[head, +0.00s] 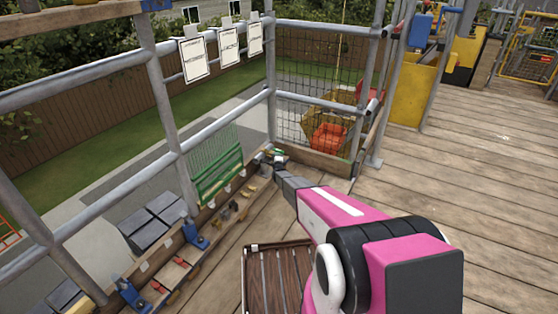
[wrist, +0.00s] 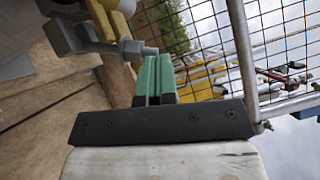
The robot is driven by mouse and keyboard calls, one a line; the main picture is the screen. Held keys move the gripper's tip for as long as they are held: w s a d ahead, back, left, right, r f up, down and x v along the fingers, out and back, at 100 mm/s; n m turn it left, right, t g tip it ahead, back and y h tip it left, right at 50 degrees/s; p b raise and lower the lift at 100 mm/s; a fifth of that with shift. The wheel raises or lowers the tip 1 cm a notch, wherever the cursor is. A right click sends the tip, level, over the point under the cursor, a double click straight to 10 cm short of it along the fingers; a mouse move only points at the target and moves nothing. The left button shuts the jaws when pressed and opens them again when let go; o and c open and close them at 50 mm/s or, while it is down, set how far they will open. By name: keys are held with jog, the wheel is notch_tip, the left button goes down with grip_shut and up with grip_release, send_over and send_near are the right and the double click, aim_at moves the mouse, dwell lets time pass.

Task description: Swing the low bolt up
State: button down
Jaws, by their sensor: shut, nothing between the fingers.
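My gripper (head: 277,154) is at the foot of the corner between the guard rail and the mesh panel, low over the deck edge. In the wrist view, its two green fingers (wrist: 153,80) are closed together with nothing between them. A grey metal fitting (wrist: 75,38) with a short rod, beside a yellow part (wrist: 112,15), is close to the left of the fingertips. It looks like the low bolt, but I cannot be sure. I cannot tell whether the fingers touch it. In the head view, my gripper hides most of this spot.
The mesh panel (head: 318,82) stands behind the corner, with an orange-red object (head: 328,138) beyond it. A green rack (head: 217,172) and a board with small fittings (head: 178,268) run along the left edge. A slatted brown crate (head: 262,280) lies below my arm. The deck to the right is clear.

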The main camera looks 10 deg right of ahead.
jog(key=shift+w+a+r+n+g, duration=0.5)
jog(key=shift+w+a+n, duration=0.05)
jog(key=shift+a+n, duration=0.2)
jog(key=shift+w+a+r+n+g, duration=0.45)
jog(key=shift+w+a+n+g, duration=0.1)
jog(key=shift+a+n, duration=0.2)
jog(key=shift+s, duration=0.1)
